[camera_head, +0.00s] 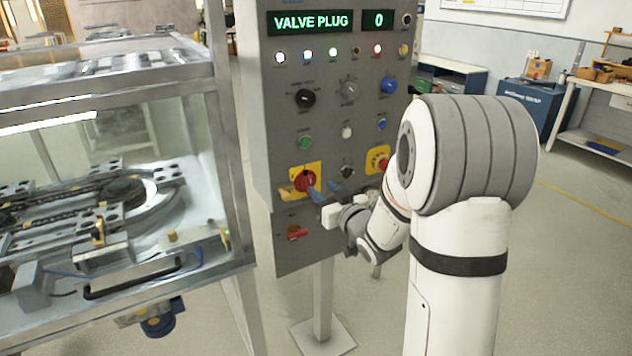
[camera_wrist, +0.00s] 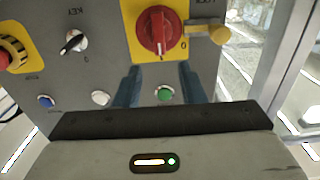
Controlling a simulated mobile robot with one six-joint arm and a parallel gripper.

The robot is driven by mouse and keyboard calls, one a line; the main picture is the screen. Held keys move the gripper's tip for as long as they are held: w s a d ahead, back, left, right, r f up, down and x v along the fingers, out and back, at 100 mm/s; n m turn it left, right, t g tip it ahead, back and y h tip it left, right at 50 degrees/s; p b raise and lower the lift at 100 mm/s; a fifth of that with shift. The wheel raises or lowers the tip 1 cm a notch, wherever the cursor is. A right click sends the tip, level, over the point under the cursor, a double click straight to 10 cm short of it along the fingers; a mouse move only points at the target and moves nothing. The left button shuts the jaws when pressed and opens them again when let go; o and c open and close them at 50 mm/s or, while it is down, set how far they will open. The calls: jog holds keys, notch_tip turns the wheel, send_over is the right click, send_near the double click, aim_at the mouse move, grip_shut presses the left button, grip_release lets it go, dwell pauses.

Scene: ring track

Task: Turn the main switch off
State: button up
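The main switch is a red rotary knob (camera_head: 306,180) on a yellow plate, low on the left side of the grey control panel. In the wrist view the red knob (camera_wrist: 157,30) is at the top centre, its grip close to vertical in the picture. A "0" mark is beside it on the plate, and its pointer end appears to face an "I" mark. My gripper (camera_head: 320,193) is in front of the panel near the knob. In the wrist view the two blue fingers of my gripper (camera_wrist: 160,72) are apart, with nothing between them, their tips close to the knob's plate.
A yellow lock piece (camera_wrist: 215,33) sticks out beside the switch plate. A green button (camera_wrist: 165,94), a white button (camera_wrist: 100,98) and a key switch (camera_wrist: 73,41) are close by. A red emergency button (camera_head: 378,160) is to the right; a glazed machine enclosure (camera_head: 170,130) stands left.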

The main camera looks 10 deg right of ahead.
aim_at(311, 179)
jog(key=x, duration=0.6)
jog(key=shift+p, duration=0.3)
jog(key=shift+c, duration=0.4)
jog(key=shift+s, duration=0.1)
grip_shut()
jog(key=shift+d+f, duration=0.1)
jog(key=shift+d, duration=0.05)
